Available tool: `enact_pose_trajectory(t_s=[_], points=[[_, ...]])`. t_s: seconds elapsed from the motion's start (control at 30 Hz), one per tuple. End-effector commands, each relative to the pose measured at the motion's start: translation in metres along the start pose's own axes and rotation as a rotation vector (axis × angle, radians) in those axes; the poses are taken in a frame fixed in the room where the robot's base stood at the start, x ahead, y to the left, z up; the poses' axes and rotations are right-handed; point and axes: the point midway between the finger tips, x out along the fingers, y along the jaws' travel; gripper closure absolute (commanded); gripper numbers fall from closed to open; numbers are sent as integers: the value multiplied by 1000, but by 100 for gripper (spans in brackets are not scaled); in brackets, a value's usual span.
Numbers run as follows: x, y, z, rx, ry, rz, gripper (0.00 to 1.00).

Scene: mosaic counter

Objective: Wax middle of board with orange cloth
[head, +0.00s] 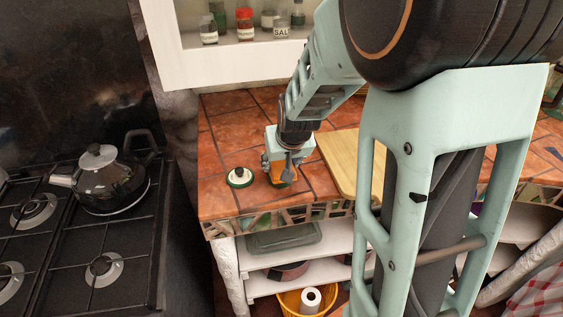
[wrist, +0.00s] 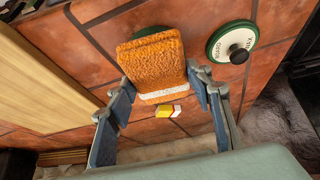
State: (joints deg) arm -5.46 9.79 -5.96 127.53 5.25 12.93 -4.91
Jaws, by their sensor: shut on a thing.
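My gripper (head: 281,168) is over the tiled counter, between the round lid and the wooden board. In the wrist view my gripper (wrist: 160,88) is shut on the orange cloth (wrist: 155,62), a thick fuzzy pad with a white stripe. Little of the orange cloth (head: 289,176) shows beneath the fingers in the head view. The wooden board (head: 340,155) lies right of the gripper, partly hidden by my arm; the board (wrist: 35,85) is at left in the wrist view. A round green-rimmed thing (wrist: 150,31) is mostly hidden behind the cloth.
A green and white lid with a black knob (head: 240,177) lies left of the gripper; the lid (wrist: 232,42) also shows in the wrist view. A stove with a kettle (head: 105,178) stands left. A jar shelf (head: 240,46) hangs above the counter.

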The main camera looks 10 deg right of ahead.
Motion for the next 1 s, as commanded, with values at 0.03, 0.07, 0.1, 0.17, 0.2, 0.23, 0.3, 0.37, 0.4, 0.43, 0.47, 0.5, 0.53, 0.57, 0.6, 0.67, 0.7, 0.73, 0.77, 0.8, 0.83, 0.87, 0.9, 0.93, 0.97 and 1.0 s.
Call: enact_pose_trajectory(t_s=[0.03,0.07,0.1,0.17,0.2,0.23,0.3,0.37,0.4,0.43,0.47,0.5,0.53,0.57,0.6,0.67,0.7,0.73,0.77,0.8,0.83,0.87,0.9,0.93,0.97,1.0], points=[[0,0,0,0,0,0,76],[0,0,0,0,0,0,76],[0,0,0,0,0,0,76],[0,0,0,0,0,0,76],[0,0,0,0,0,0,76],[0,0,0,0,0,0,76],[1,0,0,0,0,0,76],[2,0,1,0,0,0,76],[2,0,1,0,0,0,76],[3,0,1,0,0,0,76],[3,0,2,0,0,0,76],[3,0,2,0,0,0,76],[4,0,2,0,0,0,76],[4,0,2,0,0,0,76],[4,0,2,0,0,0,76],[5,0,3,0,0,0,76],[5,0,3,0,0,0,76],[6,0,3,0,0,0,76],[6,0,3,0,0,0,76],[6,0,4,0,0,0,76],[7,0,4,0,0,0,76],[7,0,4,0,0,0,76],[8,0,4,0,0,0,76],[8,0,4,0,0,0,76],[8,0,5,0,0,0,76],[9,0,5,0,0,0,76]])
